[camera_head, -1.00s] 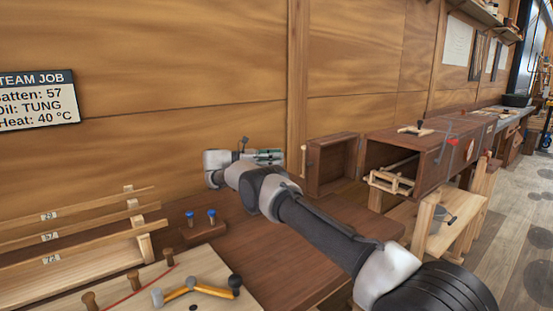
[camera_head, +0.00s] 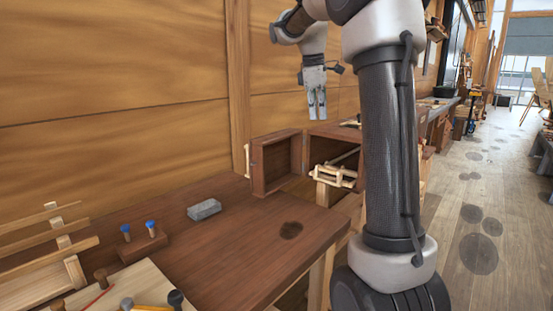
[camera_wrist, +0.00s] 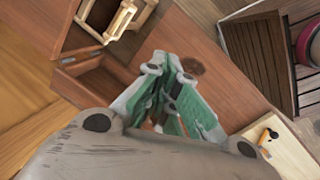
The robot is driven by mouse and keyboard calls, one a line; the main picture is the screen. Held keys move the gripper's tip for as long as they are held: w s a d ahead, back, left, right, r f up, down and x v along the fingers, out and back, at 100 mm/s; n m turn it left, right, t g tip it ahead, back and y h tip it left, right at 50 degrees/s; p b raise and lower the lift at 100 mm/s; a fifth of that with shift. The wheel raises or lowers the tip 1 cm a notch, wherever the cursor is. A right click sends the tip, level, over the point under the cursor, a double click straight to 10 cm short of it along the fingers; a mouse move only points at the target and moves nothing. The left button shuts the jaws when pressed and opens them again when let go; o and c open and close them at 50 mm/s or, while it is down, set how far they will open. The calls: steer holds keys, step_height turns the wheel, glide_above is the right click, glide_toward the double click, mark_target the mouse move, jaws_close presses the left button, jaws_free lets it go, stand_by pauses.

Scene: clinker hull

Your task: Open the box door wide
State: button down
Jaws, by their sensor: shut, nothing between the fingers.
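The dark wooden box (camera_head: 322,132) stands at the right end of the bench, its front open. Its door (camera_head: 277,163), a shallow framed panel with a pale handle (camera_head: 247,160), stands swung out to the left of the opening. The door (camera_wrist: 98,82) also shows in the wrist view, beside the box. My gripper (camera_head: 317,117) hangs pointing down, above the box in the picture and apart from door and handle. In the wrist view its fingers (camera_wrist: 172,122) are together with nothing between them.
A pale wooden rack (camera_head: 334,175) juts from the box opening. A grey block (camera_head: 204,209) and a peg stand with two blue-topped pegs (camera_head: 142,244) sit on the bench (camera_head: 240,235). The bench top before the door is mostly clear.

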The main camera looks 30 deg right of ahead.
mark_target(252, 162)
steer(key=a+f+m+t+y, duration=0.2)
steer(key=a+f+y, duration=0.1)
steer(key=a+f, duration=0.3)
steer(key=w+a+f+m+t+y, duration=0.1)
steer(key=w+a+f+m, duration=0.1)
steer(key=w+a+f, duration=0.3)
steer(key=w+f, duration=0.4)
steer(key=f, duration=0.1)
steer(key=shift+w+a+f, duration=0.15)
steer(key=shift+w+f, duration=0.15)
steer(key=shift+w, duration=0.1)
steer(key=w+a, duration=0.1)
steer(key=w, duration=0.1)
steer(key=w+a, duration=0.1)
steer(key=w, duration=0.1)
steer(key=w+a, duration=0.1)
steer(key=w, duration=0.2)
steer(key=shift+a, duration=0.1)
